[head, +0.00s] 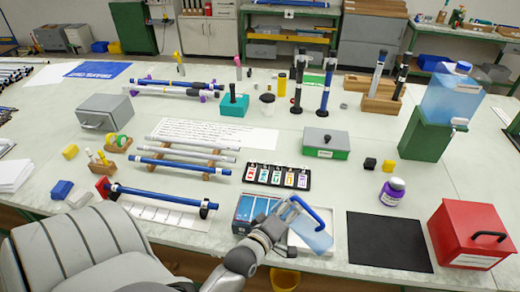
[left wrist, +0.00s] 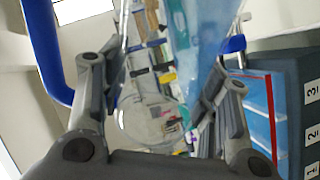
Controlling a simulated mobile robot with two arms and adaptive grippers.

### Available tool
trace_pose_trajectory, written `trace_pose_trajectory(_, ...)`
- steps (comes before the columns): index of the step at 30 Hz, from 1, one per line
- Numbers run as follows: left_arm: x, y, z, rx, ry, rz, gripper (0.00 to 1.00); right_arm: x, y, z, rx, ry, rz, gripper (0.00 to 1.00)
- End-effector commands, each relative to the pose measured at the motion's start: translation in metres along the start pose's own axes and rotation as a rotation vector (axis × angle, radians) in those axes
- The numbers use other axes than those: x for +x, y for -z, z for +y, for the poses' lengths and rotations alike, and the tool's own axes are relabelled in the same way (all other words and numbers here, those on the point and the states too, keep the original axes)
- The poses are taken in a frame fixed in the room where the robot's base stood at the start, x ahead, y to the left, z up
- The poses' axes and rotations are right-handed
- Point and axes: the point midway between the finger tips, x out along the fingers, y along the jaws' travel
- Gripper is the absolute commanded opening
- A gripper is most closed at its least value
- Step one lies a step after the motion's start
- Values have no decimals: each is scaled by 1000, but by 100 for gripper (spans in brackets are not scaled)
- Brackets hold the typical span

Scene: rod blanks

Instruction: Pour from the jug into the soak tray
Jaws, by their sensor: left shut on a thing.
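The jug (head: 316,239) is a pale blue, see-through vessel with a dark blue handle. It is tilted above the white soak tray (head: 332,247) at the table's front edge. My left gripper (head: 279,226) is shut on the jug, to its left in the head view. In the left wrist view the fingers (left wrist: 165,100) stand on either side of the see-through jug body (left wrist: 195,45). The jug partly hides the tray, and I cannot tell whether liquid is flowing. My right gripper is not in view.
A blue panel (head: 245,210) lies left of the tray, and a black mat (head: 388,242) right of it. A row of labelled cards (head: 277,176) lies behind. A yellow bucket (head: 285,279) is below the edge.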

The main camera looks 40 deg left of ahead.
Motion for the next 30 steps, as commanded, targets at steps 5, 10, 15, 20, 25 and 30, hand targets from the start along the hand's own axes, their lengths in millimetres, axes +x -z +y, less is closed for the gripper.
trace_pose_trajectory(5,0,3,4,-30,-3,-6,0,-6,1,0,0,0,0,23)
trace_pose_trajectory(10,0,3,4,-57,-3,-12,0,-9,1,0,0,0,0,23)
trace_pose_trajectory(15,0,3,3,-57,-3,-12,0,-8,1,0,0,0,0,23)
trace_pose_trajectory(20,0,3,3,-57,-3,-11,0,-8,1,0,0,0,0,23)
trace_pose_trajectory(25,0,3,3,-57,-3,-11,0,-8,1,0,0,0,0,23)
trace_pose_trajectory(30,0,3,3,-57,-3,-11,0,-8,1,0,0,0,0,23)
